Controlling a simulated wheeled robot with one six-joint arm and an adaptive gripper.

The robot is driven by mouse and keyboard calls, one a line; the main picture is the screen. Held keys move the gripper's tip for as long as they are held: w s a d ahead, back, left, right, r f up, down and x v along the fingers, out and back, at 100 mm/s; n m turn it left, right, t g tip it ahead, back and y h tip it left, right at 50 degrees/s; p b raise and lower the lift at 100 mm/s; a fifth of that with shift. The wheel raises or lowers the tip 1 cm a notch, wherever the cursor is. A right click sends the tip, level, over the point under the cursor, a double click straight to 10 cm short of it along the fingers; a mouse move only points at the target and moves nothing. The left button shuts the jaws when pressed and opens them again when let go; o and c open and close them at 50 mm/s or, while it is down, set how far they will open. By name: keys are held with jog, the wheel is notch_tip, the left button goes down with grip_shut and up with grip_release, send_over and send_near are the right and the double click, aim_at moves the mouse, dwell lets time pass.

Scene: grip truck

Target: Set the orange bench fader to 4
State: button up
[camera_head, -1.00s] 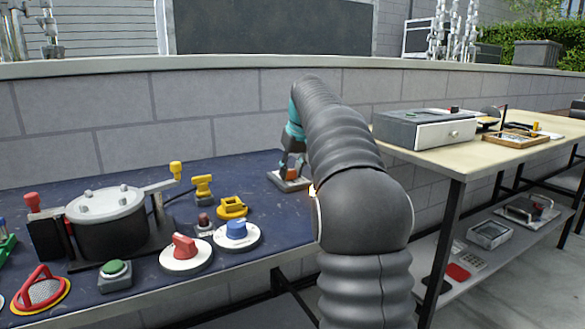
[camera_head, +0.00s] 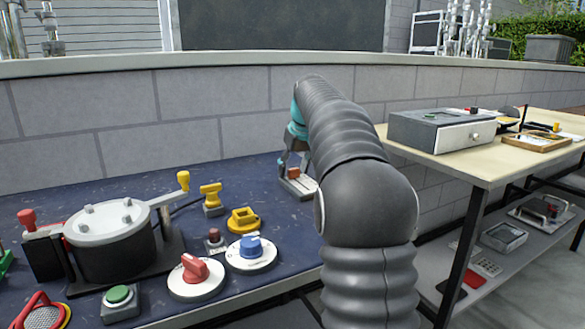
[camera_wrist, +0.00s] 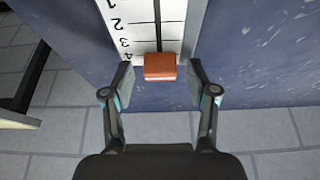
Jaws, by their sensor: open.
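The orange fader cap (camera_wrist: 160,67) sits on the white fader plate (camera_wrist: 172,30) in the wrist view. The plate has a dark slot and printed numbers 1 to 4. The cap is at the near end of the slot, about level with the 4, slightly past it. My gripper (camera_wrist: 160,76) is open, with one finger on each side of the cap and a gap at both sides. In the head view the fader plate (camera_head: 304,188) is at the bench's right end, with the orange cap (camera_head: 293,174) partly behind my gripper (camera_head: 290,168).
The blue bench (camera_head: 150,190) also holds a red knob (camera_head: 195,270), a blue knob (camera_head: 251,247), a green button (camera_head: 118,295), yellow parts (camera_head: 243,219) and a dark pot (camera_head: 110,245). A wooden table (camera_head: 470,168) stands right. A block wall runs behind.

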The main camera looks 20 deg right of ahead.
jog(key=v, duration=1.2)
dwell(0.3)
